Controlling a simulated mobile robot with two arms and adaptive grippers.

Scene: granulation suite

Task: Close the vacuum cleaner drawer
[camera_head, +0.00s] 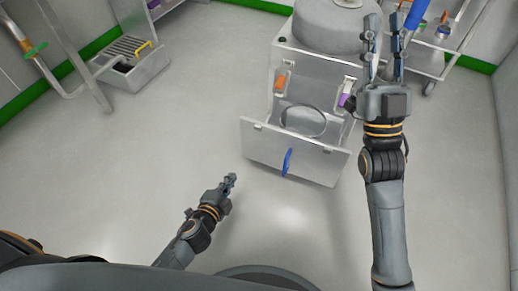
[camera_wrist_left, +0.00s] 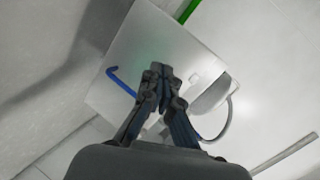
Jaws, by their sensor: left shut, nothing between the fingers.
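The vacuum cleaner (camera_head: 292,60) is a metal cabinet with a rounded tank on top. Its drawer (camera_head: 262,142) stands open, its front panel out from the cabinet, with a blue handle (camera_head: 287,162) on it. A grey hose loop (camera_head: 303,121) shows inside. In the left wrist view the panel (camera_wrist_left: 140,50) and blue handle (camera_wrist_left: 122,82) lie beyond the fingers. My left gripper (camera_head: 231,179) is shut and empty, low and left of the handle, apart from it; its tips also show in the left wrist view (camera_wrist_left: 160,70). My right gripper (camera_head: 386,28) is open beside the tank's right side.
Orange (camera_head: 280,82) and purple (camera_head: 344,100) parts sit on the cabinet. A metal cart (camera_head: 455,38) stands at the back right. A slotted metal box (camera_head: 128,62) lies at the back left. The floor around the drawer's front is clear.

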